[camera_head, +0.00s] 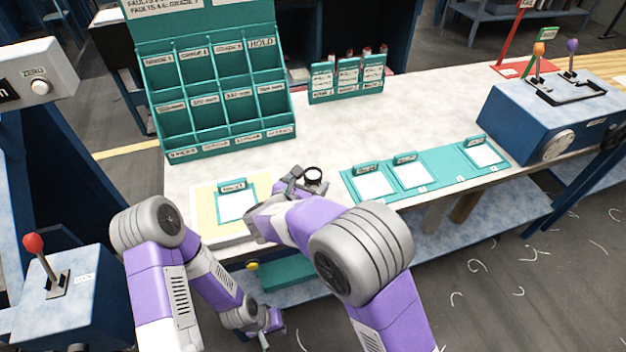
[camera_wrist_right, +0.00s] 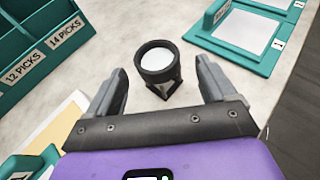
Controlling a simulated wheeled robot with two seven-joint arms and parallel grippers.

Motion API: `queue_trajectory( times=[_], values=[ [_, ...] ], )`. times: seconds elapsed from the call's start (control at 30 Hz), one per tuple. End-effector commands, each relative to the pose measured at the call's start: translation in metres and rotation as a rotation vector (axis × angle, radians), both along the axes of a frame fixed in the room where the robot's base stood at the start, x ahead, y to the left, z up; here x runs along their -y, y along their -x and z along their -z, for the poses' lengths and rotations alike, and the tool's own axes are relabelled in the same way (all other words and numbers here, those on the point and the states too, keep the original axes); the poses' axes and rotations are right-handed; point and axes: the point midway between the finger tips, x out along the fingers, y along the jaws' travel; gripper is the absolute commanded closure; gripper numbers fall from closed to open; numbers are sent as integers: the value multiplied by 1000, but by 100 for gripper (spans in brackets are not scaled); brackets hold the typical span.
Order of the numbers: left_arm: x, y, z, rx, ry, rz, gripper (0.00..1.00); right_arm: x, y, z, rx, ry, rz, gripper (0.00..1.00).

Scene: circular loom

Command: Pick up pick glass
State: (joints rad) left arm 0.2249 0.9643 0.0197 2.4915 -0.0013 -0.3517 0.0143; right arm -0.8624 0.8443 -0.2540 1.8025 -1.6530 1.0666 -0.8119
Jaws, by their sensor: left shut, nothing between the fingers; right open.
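The pick glass (camera_head: 313,175) is a small black magnifier with a round pale lens on a short stand. It stands upright on the pale table near the front edge, and also shows in the right wrist view (camera_wrist_right: 158,62). My right gripper (camera_wrist_right: 161,76) is open, with one finger on each side of the pick glass and a visible gap at both sides. In the head view, my right gripper (camera_head: 299,181) is just left of the glass and partly hidden by its own arm. My left gripper (camera_head: 270,325) is shut and empty, low below the table's front edge.
A green compartment rack (camera_head: 215,150) stands at the back left. A cream mat (camera_head: 205,205) with a green-framed card lies left of the glass. A green tray (camera_head: 392,195) with several white cards lies right. A blue lever box (camera_head: 545,115) stands far right. The table's middle is clear.

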Motion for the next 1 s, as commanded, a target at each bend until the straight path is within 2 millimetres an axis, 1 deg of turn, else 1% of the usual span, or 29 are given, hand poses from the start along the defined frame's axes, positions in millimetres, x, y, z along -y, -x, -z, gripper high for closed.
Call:
queue_trajectory(
  times=[0.03,0.1,0.2,0.47,0.57,0.8,0.83,1.0],
  values=[
    [0,0,4,1,0,0,100,3,-8,6,0,1,2,15],
    [0,0,6,1,0,0,100,8,-16,9,1,1,2,15],
    [0,0,7,1,0,0,100,11,-23,12,-1,0,1,15],
    [0,0,7,1,0,0,100,12,-25,12,0,1,0,15],
    [0,-1,7,1,0,0,100,12,-25,12,0,1,0,29],
    [0,0,7,1,0,0,100,12,-25,12,0,1,0,66],
    [0,0,7,1,0,0,100,12,-25,11,0,0,0,69],
    [0,0,7,1,0,0,100,12,-25,11,0,0,0,69]
  ],
)
